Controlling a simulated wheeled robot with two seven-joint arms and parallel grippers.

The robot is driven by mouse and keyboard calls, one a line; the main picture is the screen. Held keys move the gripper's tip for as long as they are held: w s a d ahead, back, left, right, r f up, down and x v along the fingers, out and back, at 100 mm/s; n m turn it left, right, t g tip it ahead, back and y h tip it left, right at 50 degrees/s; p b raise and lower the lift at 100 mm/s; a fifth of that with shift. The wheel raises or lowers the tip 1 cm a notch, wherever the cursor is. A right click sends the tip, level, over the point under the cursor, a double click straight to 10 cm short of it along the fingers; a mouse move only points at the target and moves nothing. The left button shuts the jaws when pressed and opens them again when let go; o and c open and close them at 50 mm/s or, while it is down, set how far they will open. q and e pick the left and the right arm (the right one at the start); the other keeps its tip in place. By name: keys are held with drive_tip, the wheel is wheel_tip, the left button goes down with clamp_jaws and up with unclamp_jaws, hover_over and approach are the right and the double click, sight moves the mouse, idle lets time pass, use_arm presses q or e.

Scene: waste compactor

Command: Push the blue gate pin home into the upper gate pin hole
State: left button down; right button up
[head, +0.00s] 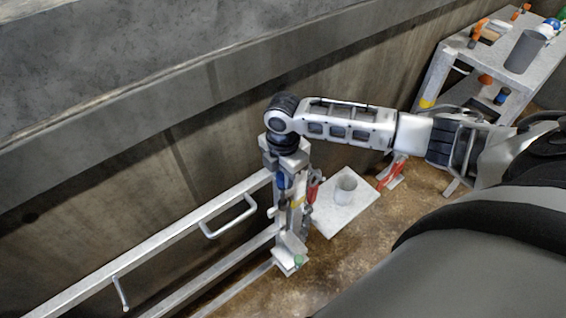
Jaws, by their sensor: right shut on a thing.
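My right gripper (284,174) points down at the post at the right end of the gate. It is shut on the blue gate pin (282,182), of which only a small blue part shows between the fingers. The pin is at the upper part of the light grey gate post (291,222). The upper gate pin hole is hidden by my gripper and the post's fittings, so I cannot tell how deep the pin sits. My left gripper is not in view.
The gate's grey rails (195,220) run left along the concrete wall (150,190), with a handle (230,217) on them. Right of the post are a white board (338,222) with a grey cup (346,189) and a red-handled tool (391,176). A cluttered shelf (490,62) stands at upper right.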

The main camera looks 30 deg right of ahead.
drive_tip(key=shift+f+b, duration=0.65)
drive_tip(key=shift+f, duration=0.55)
drive_tip(key=o, duration=1.1)
drive_tip(key=shift+s+r, duration=0.1)
drive_tip(key=shift+s, duration=0.05)
wheel_tip(320, 180, up, 16)
drive_tip(key=shift+r, duration=0.15)
